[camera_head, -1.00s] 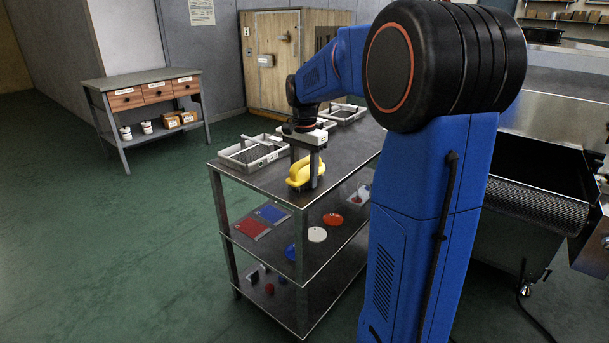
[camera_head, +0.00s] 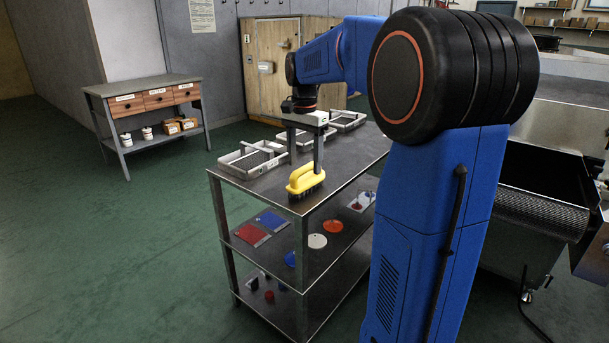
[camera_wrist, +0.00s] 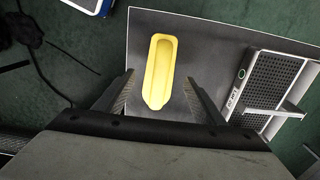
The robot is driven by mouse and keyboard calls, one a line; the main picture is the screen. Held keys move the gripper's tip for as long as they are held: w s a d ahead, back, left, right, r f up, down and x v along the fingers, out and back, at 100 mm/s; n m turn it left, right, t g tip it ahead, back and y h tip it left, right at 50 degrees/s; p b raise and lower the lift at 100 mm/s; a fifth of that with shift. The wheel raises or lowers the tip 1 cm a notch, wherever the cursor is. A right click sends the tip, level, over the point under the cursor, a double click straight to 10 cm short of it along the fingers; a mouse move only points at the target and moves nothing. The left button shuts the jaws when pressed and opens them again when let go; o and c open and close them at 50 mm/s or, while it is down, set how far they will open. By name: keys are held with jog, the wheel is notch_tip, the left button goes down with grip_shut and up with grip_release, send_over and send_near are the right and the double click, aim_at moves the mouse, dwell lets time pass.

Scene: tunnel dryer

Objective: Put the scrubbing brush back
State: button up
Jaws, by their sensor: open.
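The scrubbing brush (camera_head: 306,181) has a yellow body and handle with dark bristles. It stands bristles down on the bare near part of the cart's dark top (camera_head: 342,182). The wrist view shows the yellow brush (camera_wrist: 160,62) from above, lengthwise between and ahead of my fingers. My gripper (camera_head: 304,167) is open, its two fingers pointing down just above the brush, with one on each side as seen from the wrist. It holds nothing.
Grey divided trays (camera_head: 222,163) line the far side of the cart top; one also shows at right in the wrist view (camera_wrist: 243,76). Lower shelves hold red and blue sheets (camera_head: 271,219) and discs (camera_head: 317,241). A drawer bench (camera_head: 142,82) stands at left, with open green floor between.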

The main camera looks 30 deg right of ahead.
notch_tip(320, 180, up, 5)
jog(key=shift+f, duration=0.1)
jog(key=shift+s+a, duration=0.3)
jog(key=shift+s, duration=0.05)
jog(key=s+a+f+n+t, duration=0.1)
jog(key=s+a+f+n, duration=0.2)
jog(key=s, duration=0.4)
jog(key=s+a+f+n+t, duration=0.1)
jog(key=s+a+n, duration=0.3)
jog(key=s+a, duration=0.25)
jog(key=s+a+f+n+t, duration=0.2)
jog(key=s+a+f+n, duration=0.2)
jog(key=s+f+n, duration=0.3)
jog(key=s+f, duration=0.4)
jog(key=s, duration=0.4)
jog(key=shift+s+f+t, duration=0.25)
jog(key=shift+f+t, duration=0.05)
jog(key=shift+t, duration=0.1)
jog(key=shift+a, duration=0.1)
